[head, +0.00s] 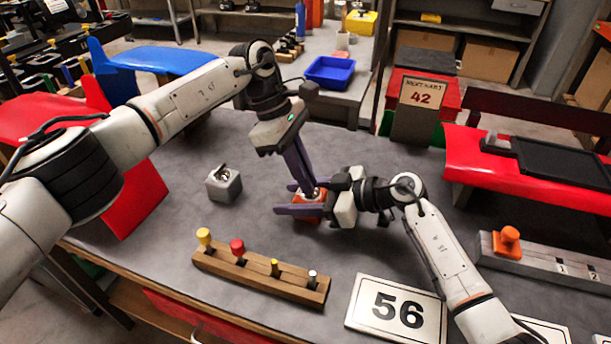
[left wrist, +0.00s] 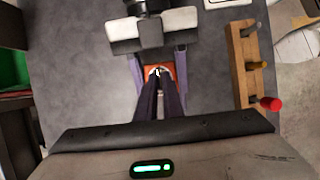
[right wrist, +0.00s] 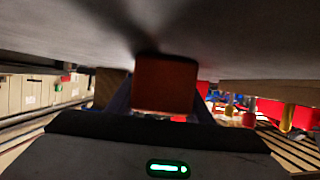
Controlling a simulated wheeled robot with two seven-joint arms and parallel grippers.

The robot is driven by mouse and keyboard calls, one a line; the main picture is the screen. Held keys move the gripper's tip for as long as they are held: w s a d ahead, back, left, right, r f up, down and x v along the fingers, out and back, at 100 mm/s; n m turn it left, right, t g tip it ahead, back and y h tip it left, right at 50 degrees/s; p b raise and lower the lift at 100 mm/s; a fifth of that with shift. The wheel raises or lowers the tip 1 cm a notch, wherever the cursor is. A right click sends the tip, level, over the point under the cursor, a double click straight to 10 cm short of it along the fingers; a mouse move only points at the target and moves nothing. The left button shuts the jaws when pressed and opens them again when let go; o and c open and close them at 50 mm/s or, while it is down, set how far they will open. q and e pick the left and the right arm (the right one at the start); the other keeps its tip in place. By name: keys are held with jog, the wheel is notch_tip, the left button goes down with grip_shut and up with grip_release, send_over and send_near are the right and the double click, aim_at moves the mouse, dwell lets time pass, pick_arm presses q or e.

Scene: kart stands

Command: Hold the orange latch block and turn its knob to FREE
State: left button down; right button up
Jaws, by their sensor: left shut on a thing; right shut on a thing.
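The orange latch block (head: 309,207) sits on the grey table near its middle. My right gripper (head: 298,204) comes in from the right and is shut on the block's sides; the block also fills the space between its fingers in the right wrist view (right wrist: 165,84). My left gripper (head: 314,190) points down from above, its fingers close together on the knob on top of the block. In the left wrist view the knob (left wrist: 158,72) shows only as a small pale metal part at the fingertips. Its FREE marking cannot be read.
A grey block with a metal knob (head: 223,184) stands to the left. A wooden rack with coloured pegs (head: 260,278) lies in front, beside a "56" card (head: 397,311). A grey rail with an orange knob (head: 545,262) is at right. Table between is clear.

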pick_arm(q)
jog(key=shift+a, duration=0.1)
jog(key=c, duration=1.9)
grip_release()
jog(key=shift+o, duration=0.2)
jog(key=v, duration=1.2)
pick_arm(e)
jog(key=o, duration=1.2)
jog(key=shift+o, duration=0.2)
jog(key=shift+d, duration=0.1)
